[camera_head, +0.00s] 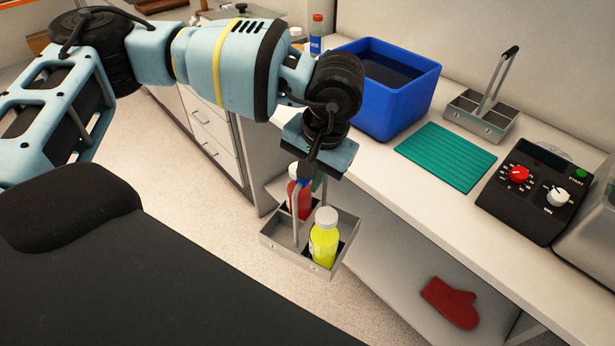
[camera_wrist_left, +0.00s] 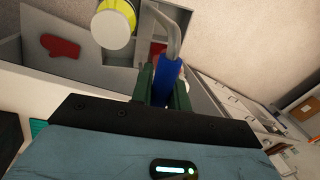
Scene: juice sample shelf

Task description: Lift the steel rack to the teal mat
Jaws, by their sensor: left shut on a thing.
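My left gripper (camera_head: 311,172) is shut on the blue-gripped handle (camera_wrist_left: 165,72) of a steel rack (camera_head: 288,250). The rack hangs below the gripper, in front of the counter's edge, roughly level. It carries a yellow bottle with a white cap (camera_head: 323,240) and a red bottle (camera_head: 300,197), partly hidden by the handle and gripper. The yellow bottle's cap also shows in the left wrist view (camera_wrist_left: 111,29). The teal mat (camera_head: 446,156) lies flat and bare on the counter, right of and beyond the rack. My right gripper is not in view.
A blue tub (camera_head: 425,97) of dark liquid stands left of the mat. A second steel rack (camera_head: 480,120) with a black-gripped handle is behind the mat. A black control box (camera_head: 533,190) stands to its right. A red mitt (camera_head: 450,302) lies on the lower shelf.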

